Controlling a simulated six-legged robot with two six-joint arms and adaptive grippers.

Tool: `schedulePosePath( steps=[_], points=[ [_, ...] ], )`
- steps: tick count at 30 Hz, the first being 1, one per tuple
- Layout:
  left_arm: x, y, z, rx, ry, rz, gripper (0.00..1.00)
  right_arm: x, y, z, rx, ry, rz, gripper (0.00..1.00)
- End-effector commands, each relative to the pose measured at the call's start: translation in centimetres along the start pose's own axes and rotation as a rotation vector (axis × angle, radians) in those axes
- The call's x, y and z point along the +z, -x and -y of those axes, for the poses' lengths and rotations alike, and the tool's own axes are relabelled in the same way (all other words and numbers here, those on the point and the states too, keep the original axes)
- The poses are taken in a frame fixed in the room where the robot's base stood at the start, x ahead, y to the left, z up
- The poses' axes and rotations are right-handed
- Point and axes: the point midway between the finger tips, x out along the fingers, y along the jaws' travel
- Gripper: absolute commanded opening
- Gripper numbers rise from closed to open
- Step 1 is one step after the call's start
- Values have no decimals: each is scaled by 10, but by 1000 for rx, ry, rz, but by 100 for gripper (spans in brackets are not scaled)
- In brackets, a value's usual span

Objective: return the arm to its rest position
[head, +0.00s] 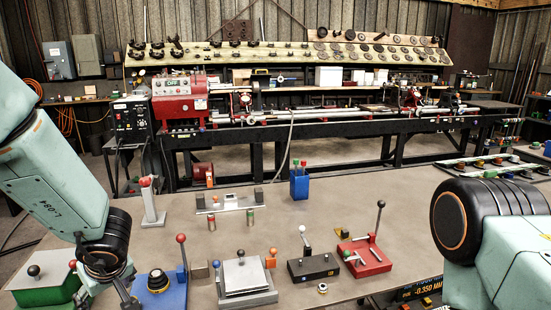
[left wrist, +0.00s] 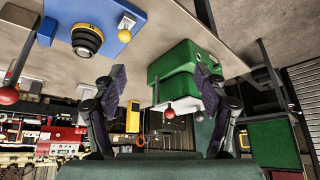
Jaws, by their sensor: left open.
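My left arm (head: 50,180) comes in from the left in the head view. My left gripper (head: 122,290) hangs at the bottom edge, only partly in view, between a green box and a blue block. In the left wrist view, which is upside down, the two fingers of my left gripper (left wrist: 160,95) are spread wide with nothing held between them. The green box (left wrist: 182,72) shows beyond the fingers; I cannot tell the gap. My right arm (head: 495,220) shows at the right; its gripper is outside both views.
The blue block (head: 160,290) with a black dial and a red-knobbed lever is beside the gripper. A grey vise-like block (head: 247,277), a black block (head: 313,267) and a red fixture (head: 364,257) stand along the table (head: 345,205). A lathe (head: 330,115) stands behind.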

Motion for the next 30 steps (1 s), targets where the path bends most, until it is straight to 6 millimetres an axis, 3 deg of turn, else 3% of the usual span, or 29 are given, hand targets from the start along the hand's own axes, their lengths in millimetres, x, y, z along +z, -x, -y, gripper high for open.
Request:
schedulePosePath(
  steps=[8, 14, 17, 22, 27, 30],
  points=[
    [36, -31, 27, 9, -171, -84, 73, 0, -8, 0, 0, 0, 0, 40],
    [91, -58, 42, 73, -340, -67, 73, 0, -16, 0, 0, 0, 0, 40],
    [129, -69, 52, 121, -432, -26, 73, 0, -21, 0, 0, 0, 0, 40],
    [212, -84, 79, 212, -601, 112, 73, 0, -32, 0, 0, 0, 1, 40],
    [307, -85, 126, 289, -787, 318, 73, 0, -44, 0, 0, 0, 1, 40],
    [344, -83, 156, 291, -854, 415, 73, 0, -49, 0, 0, 0, 1, 40]
  ],
)
